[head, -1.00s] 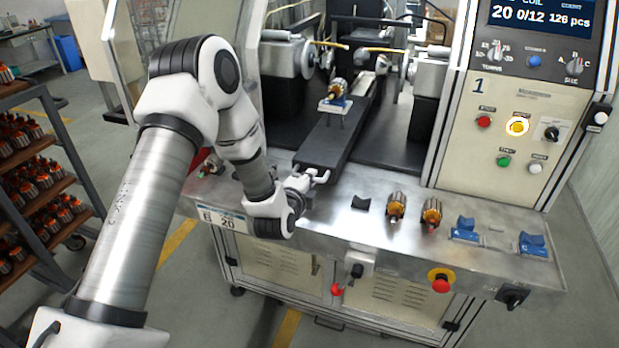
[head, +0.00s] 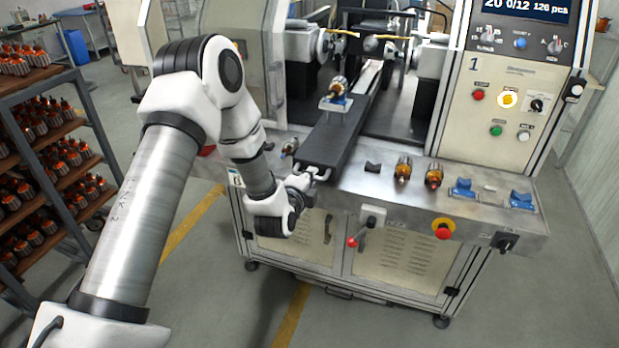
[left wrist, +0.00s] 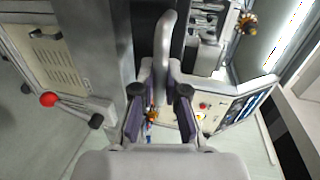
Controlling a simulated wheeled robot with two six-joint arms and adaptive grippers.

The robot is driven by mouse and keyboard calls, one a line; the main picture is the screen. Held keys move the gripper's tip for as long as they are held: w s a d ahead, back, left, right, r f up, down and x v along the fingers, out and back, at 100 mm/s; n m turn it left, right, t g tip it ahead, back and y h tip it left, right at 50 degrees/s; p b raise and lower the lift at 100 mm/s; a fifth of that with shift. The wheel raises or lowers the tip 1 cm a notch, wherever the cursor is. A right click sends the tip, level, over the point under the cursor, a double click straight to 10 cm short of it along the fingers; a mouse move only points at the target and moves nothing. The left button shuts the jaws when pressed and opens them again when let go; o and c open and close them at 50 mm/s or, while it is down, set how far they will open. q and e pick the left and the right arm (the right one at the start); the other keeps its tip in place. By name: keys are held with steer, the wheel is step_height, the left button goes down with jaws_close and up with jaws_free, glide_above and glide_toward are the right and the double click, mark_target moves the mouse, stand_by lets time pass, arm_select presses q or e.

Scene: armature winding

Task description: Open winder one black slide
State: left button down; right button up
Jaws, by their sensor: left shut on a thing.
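The black slide (head: 330,138) of winder one is a long dark plate. It runs from between the winding heads out over the steel front deck, its near end close to the deck's front edge. A metal handle (head: 325,174) is on that near end. My left gripper (head: 303,180) is at the handle. In the left wrist view the fingers of my left gripper (left wrist: 160,92) are shut on the grey handle bar (left wrist: 167,42). An armature (head: 338,86) sits in a blue holder on a small stand above the slide. My right gripper is out of view.
On the deck (head: 385,205) stand a black cradle (head: 373,167), two armatures (head: 403,169) and blue holders (head: 463,188). A red emergency button (head: 443,231) is at the front. A rack of armatures (head: 50,150) stands at left. The floor in front is clear.

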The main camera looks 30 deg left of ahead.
arm_select(q)
steer(key=c, duration=1.2)
jaws_free()
steer(key=shift+w+f, duration=0.1)
steer(key=shift+w, duration=0.05)
steer(key=v, duration=1.2)
